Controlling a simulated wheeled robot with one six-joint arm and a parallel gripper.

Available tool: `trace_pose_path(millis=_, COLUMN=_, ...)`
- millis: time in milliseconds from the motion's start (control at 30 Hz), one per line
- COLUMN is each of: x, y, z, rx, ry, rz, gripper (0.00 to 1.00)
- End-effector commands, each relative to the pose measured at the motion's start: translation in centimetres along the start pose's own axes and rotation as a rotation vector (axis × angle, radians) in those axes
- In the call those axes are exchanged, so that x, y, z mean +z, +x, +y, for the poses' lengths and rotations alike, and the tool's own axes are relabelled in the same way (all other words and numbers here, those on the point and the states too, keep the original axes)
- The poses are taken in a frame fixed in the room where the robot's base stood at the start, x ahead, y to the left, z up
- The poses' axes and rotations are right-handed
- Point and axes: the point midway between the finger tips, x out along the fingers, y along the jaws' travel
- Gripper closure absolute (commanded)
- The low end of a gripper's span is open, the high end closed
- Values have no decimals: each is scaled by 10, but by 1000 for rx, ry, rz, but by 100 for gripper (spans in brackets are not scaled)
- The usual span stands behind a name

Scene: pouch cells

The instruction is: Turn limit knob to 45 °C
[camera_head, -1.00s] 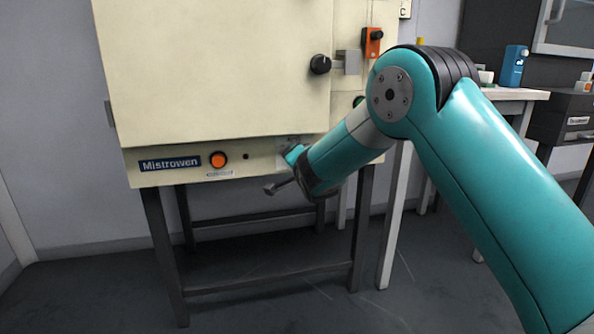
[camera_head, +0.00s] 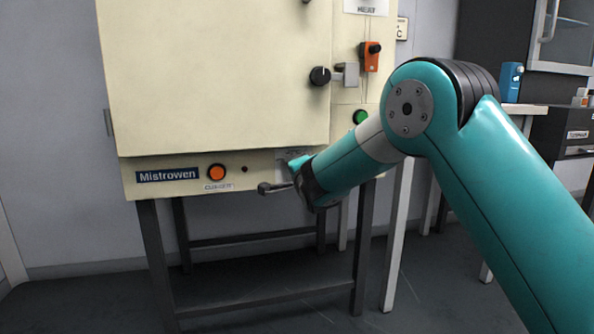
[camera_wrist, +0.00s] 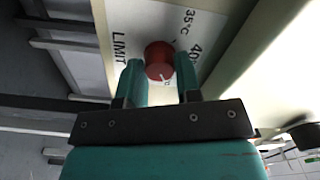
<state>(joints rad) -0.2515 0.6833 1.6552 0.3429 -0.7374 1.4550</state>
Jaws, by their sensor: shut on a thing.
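The limit knob (camera_wrist: 159,59) is a small red round knob on a white dial plate (camera_wrist: 125,20) in the wrist view. The plate reads "LIMIT", "35°C" and a partly hidden "40". A pale pointer line on the knob faces toward my gripper, at the lower side of the picture. A 45 mark is not readable. My gripper (camera_wrist: 160,72) has its two teal fingers on either side of the knob, shut on it. In the head view my gripper (camera_head: 290,175) is at the lower front panel of the cream oven (camera_head: 225,80), and my wrist hides the knob.
The oven panel has a "Mistrowen" label (camera_head: 168,175) and an orange button (camera_head: 216,172) left of my gripper. A black door knob (camera_head: 320,76), an orange switch (camera_head: 370,57) and a green button (camera_head: 361,117) are above. The dark stand (camera_head: 260,293) is below.

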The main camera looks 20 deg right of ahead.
Motion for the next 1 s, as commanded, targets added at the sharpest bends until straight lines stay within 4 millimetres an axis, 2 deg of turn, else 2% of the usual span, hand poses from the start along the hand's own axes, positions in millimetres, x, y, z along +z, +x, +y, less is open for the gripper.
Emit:
trace_pose_path(millis=100, x=1, y=0, z=1, rx=3, ry=1, rz=-3, gripper=92)
trace_pose_path(millis=133, x=1, y=0, z=1, rx=3, ry=1, rz=-3, gripper=64)
trace_pose_path(millis=200, x=1, y=0, z=1, rx=2, ry=0, rz=-3, gripper=48)
trace_pose_path(millis=233, x=1, y=0, z=1, rx=2, ry=0, rz=-2, gripper=43)
trace_pose_path(millis=533, x=0, y=-2, z=0, rx=0, ry=-1, rz=-1, gripper=43)
trace_pose_path(millis=667, x=0, y=-12, z=-2, rx=0, ry=-1, rz=-1, gripper=43)
trace_pose_path(millis=767, x=0, y=-30, z=-3, rx=1, ry=-2, rz=-2, gripper=43)
trace_pose_path(millis=1000, x=1, y=-92, z=-1, rx=1, ry=-4, rz=-6, gripper=43)
